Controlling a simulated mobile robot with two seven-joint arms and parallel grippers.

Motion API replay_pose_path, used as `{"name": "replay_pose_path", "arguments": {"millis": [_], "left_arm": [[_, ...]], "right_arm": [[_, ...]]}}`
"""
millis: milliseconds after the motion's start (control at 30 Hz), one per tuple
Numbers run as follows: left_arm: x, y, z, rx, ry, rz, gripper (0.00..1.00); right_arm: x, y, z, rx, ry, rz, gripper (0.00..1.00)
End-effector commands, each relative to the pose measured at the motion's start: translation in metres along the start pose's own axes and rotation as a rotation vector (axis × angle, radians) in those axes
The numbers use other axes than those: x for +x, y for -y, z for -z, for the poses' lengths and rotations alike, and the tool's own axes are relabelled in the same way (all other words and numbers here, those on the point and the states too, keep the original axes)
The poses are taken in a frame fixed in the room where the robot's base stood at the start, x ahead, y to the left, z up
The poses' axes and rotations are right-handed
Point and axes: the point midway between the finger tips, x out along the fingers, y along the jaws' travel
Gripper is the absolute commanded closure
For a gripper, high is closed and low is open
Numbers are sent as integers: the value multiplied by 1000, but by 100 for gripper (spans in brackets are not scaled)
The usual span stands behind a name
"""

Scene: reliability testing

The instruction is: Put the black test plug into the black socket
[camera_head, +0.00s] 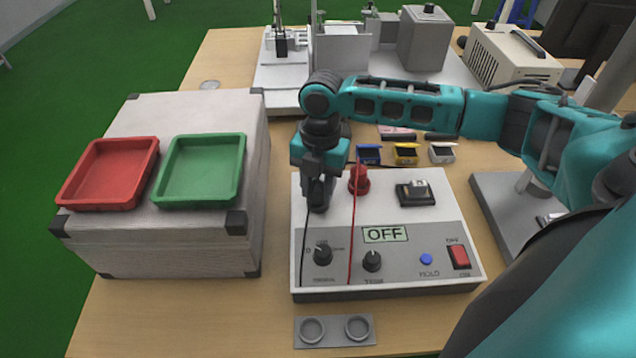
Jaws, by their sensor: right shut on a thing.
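My right gripper (319,196) points down over the back left of the white tester box (462,235). It is shut on the black test plug (318,206), which is mostly hidden between the dark fingers. A thin black cable runs from there down the front of the box. The black socket is hidden by the gripper and plug, so I cannot tell whether the plug is inside it. A red plug (359,180) stands upright on the box just right of the gripper, with a red cable. My left gripper is not in view.
The tester shows "OFF" (385,234) and has knobs and a red switch (459,257). A red tray (108,198) and a green tray (201,200) rest on a grey case at left. A grey two-ring holder (334,343) lies in front. Small coloured boxes stand behind.

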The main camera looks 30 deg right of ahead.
Motion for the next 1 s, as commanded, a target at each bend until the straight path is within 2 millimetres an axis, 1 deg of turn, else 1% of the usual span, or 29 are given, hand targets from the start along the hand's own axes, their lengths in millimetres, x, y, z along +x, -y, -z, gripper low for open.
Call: {"name": "replay_pose_path", "arguments": {"millis": [167, 200, 300, 567, 933, 1000], "left_arm": [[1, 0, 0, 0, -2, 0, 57], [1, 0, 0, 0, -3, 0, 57], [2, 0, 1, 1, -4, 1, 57], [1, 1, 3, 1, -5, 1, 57], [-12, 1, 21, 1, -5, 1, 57], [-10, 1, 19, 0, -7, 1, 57]], "right_arm": [[4, 0, 0, 0, 0, 0, 95], [4, 0, 0, 0, 0, -1, 62], [4, 0, 0, 0, 0, 0, 53], [2, 0, 0, 0, 0, 0, 53], [-29, 0, 0, 0, 0, -1, 53], [-31, 0, -1, 0, 1, -2, 53]]}}
